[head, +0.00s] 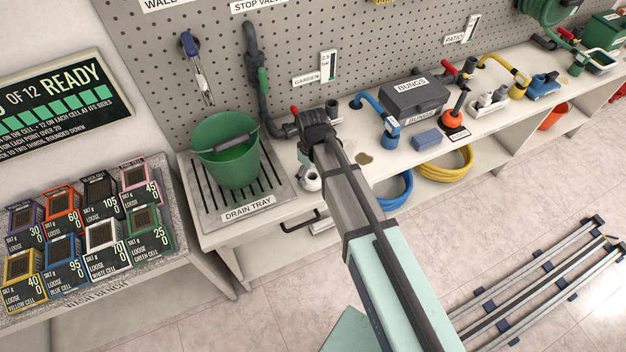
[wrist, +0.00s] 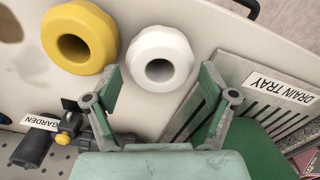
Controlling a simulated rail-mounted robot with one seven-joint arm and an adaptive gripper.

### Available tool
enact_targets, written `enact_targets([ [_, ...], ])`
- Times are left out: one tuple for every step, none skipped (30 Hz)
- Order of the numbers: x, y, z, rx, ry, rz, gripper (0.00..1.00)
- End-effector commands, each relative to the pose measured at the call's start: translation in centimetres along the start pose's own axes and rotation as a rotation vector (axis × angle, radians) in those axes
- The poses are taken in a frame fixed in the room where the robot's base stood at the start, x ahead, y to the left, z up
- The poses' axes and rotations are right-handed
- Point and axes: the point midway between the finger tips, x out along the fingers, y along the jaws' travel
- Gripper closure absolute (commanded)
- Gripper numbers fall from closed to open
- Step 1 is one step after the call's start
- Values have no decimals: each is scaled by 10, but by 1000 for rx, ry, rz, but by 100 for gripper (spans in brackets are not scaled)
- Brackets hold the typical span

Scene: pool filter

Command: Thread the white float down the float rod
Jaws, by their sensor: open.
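The white float (wrist: 160,42), a thick ring with a round hole, lies on the pale bench beside the drain tray. It also shows in the head view (head: 312,182), just left of my arm. My gripper (wrist: 160,86) is open and empty, its two green fingers apart on either side of the float's near edge. In the head view my gripper (head: 316,128) is seen from behind, its fingers hidden. A yellow float (wrist: 98,42) lies left of the white one in the wrist view. I cannot pick out the float rod with certainty.
The drain tray (head: 280,185) with a green bucket (head: 228,172) stands left of my gripper. A pipe (head: 262,95) rises behind against the pegboard. Right of my arm are a blue hose tap (head: 388,127), a bungs box (head: 415,100) and a blue block (head: 427,140).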

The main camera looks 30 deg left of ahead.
Motion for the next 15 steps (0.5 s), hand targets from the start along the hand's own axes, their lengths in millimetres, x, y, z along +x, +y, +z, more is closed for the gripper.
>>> enact_targets([
  [0, 0, 0, 0, 0, 0, 20],
  [0, 0, 0, 0, 0, 0, 31],
  [0, 0, 0, 0, 0, 0, 45],
  [0, 0, 0, 0, 0, 0, 56],
  [0, 0, 0, 0, 0, 0, 66],
  [0, 0, 0, 0, 0, 0, 76],
  [0, 0, 0, 0, 0, 0, 76],
  [0, 0, 0, 0, 0, 0, 76],
  [0, 0, 0, 0, 0, 0, 76],
  [0, 0, 0, 0, 0, 0, 76],
  [0, 0, 0, 0, 0, 0, 76],
  [-1, 0, 0, 0, 0, 0, 76],
  [-1, 0, 0, 0, 0, 0, 76],
  [-2, 0, 0, 0, 0, 0, 76],
  [-3, 0, 0, 0, 0, 0, 76],
])
